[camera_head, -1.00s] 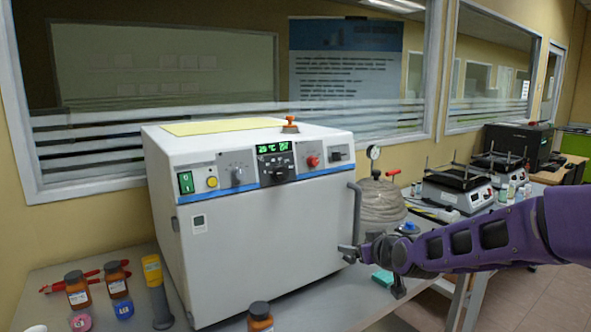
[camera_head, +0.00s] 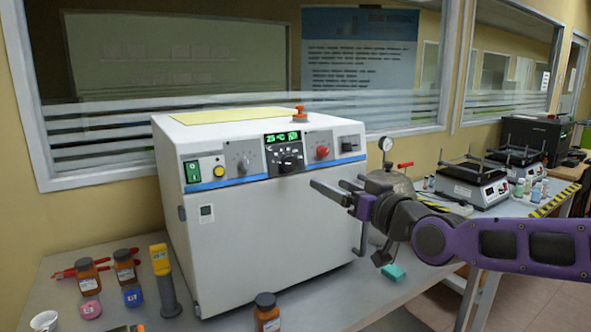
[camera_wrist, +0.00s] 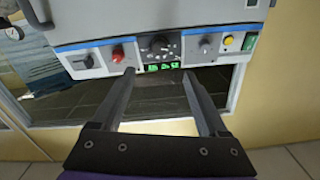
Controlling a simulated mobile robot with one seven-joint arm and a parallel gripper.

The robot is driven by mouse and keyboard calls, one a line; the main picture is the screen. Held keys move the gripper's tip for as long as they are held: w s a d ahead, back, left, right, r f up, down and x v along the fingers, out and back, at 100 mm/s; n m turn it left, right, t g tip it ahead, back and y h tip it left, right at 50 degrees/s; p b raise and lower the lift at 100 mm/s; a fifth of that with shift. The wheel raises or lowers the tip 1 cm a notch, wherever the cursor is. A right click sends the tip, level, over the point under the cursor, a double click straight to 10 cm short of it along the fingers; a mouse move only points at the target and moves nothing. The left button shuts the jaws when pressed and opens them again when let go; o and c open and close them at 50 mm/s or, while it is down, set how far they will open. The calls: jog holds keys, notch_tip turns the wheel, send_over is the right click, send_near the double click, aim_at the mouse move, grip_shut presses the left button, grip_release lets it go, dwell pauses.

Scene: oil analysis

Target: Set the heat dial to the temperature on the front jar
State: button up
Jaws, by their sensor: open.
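The front jar (camera_head: 267,312) is brown with a dark lid and stands at the oven's front, cut by the picture edge. Its label is too small to read.
The oven's door handle (camera_head: 360,235) is near my arm. Brown jars (camera_head: 88,276), (camera_head: 125,267) and a yellow-grey handheld tool (camera_head: 165,280) stand left. A gauge-topped vessel (camera_head: 390,183) is at right.

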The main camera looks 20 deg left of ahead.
aim_at(292, 165)
jog(key=b+x, duration=0.1)
jog(key=x, duration=1.3)
jog(key=shift+w+a, duration=0.25)
grip_shut()
